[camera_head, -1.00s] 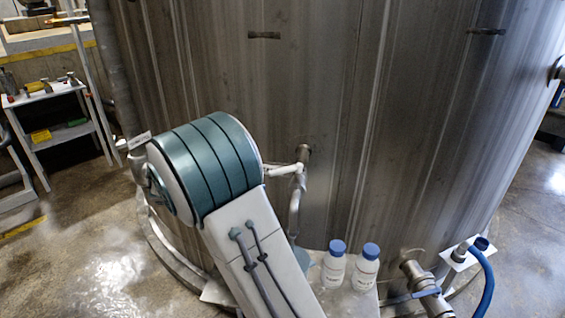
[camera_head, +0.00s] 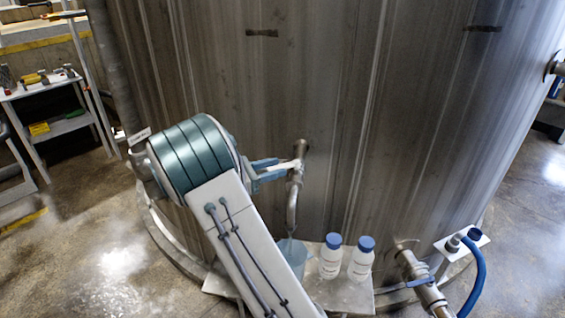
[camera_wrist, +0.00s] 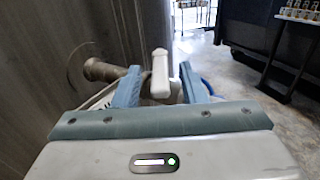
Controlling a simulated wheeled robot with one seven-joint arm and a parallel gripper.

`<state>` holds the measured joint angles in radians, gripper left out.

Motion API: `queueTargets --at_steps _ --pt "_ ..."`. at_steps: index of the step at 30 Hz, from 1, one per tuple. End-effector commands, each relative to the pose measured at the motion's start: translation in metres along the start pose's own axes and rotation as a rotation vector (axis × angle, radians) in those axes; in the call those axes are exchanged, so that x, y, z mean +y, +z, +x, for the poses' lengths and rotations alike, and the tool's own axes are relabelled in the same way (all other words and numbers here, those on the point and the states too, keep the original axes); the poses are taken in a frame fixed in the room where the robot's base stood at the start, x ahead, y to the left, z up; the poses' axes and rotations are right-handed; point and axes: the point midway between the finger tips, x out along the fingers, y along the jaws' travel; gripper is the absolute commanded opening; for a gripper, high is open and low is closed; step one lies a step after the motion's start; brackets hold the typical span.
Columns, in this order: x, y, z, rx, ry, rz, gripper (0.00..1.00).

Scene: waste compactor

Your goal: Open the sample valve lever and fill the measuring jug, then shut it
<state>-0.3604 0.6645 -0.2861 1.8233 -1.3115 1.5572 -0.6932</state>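The sample valve (camera_head: 298,150) sticks out of the tank wall, with its spout (camera_head: 292,205) bent downward. Its white lever (camera_wrist: 160,72) stands between my fingers in the wrist view. My gripper (camera_head: 268,170) is beside the valve, its blue fingers parted to either side of the lever; gaps show, so it does not look clamped. The translucent bluish measuring jug (camera_head: 294,256) stands under the spout on a ledge, partly hidden by my arm. A faint thin streak shows between spout and jug; I cannot tell whether it is liquid. The jug's fill level is unclear.
Two white bottles with blue caps (camera_head: 331,258) (camera_head: 361,260) stand right of the jug on the ledge (camera_head: 340,297). A pipe fitting (camera_head: 420,280) and blue hose (camera_head: 477,280) are further right. The tank wall (camera_head: 390,120) rises close behind. A tool cart (camera_head: 55,110) stands far left.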

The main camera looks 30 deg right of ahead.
Motion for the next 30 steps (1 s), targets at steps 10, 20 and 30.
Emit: queueTargets --at_steps 10,20,30 --pt "0.000 0.000 0.032 0.000 0.000 0.000 0.38" --pt "0.000 0.000 0.032 0.000 0.000 0.000 0.16" --pt "-0.002 0.000 0.036 0.000 -0.022 0.001 0.00"
